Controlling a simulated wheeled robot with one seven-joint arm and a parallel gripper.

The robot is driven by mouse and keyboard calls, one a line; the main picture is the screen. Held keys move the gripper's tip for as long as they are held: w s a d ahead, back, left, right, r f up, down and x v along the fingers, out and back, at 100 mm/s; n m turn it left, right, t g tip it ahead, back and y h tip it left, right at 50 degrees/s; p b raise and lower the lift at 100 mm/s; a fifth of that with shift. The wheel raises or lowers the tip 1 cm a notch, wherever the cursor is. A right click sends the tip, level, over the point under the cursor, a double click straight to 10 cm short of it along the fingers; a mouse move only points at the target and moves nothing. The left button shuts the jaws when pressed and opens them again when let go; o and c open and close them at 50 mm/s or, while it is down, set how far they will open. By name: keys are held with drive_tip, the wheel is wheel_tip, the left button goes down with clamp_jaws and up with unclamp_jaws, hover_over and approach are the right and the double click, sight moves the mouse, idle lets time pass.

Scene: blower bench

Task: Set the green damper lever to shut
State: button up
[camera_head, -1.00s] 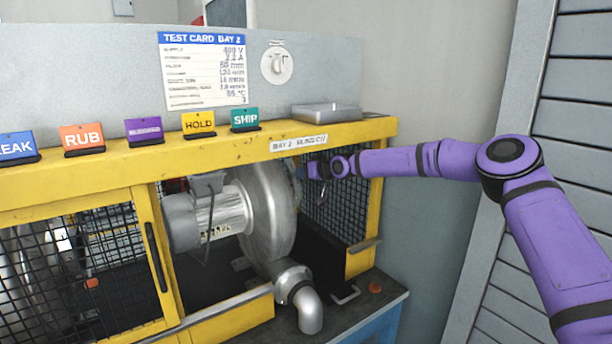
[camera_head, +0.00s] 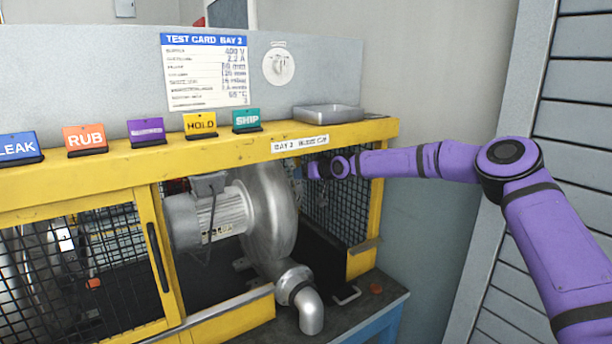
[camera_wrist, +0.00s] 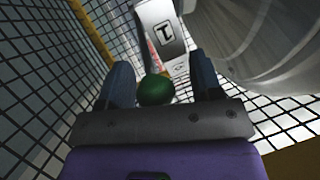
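The green damper lever shows its round dark green knob (camera_wrist: 156,90) in the wrist view. A dark arm runs up from the knob towards a pale plate (camera_wrist: 162,28) with a black mark. My gripper (camera_wrist: 163,75) is open, with one blue-grey finger on each side of the knob. A gap shows at the right finger; the left finger is very near the knob, and I cannot tell whether it touches. In the head view my gripper (camera_head: 301,171) reaches into the cage beside the blower (camera_head: 268,215). The lever cannot be made out there.
Black mesh (camera_wrist: 50,70) closes in the left side in the wrist view, and the grey blower housing (camera_wrist: 265,40) is close on the right. The yellow cage frame (camera_head: 230,148) runs above my gripper. A grey tray (camera_head: 328,113) lies on top.

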drive_tip(key=shift+s+d+r, duration=0.2)
drive_tip(key=shift+s+d, duration=0.05)
drive_tip(key=shift+d, duration=0.2)
drive_tip(key=v, duration=0.9)
drive_tip(key=shift+s+r, duration=0.15)
drive_tip(key=shift+s, duration=0.2)
drive_tip(key=shift+d, duration=0.2)
drive_tip(key=shift+c, duration=0.3)
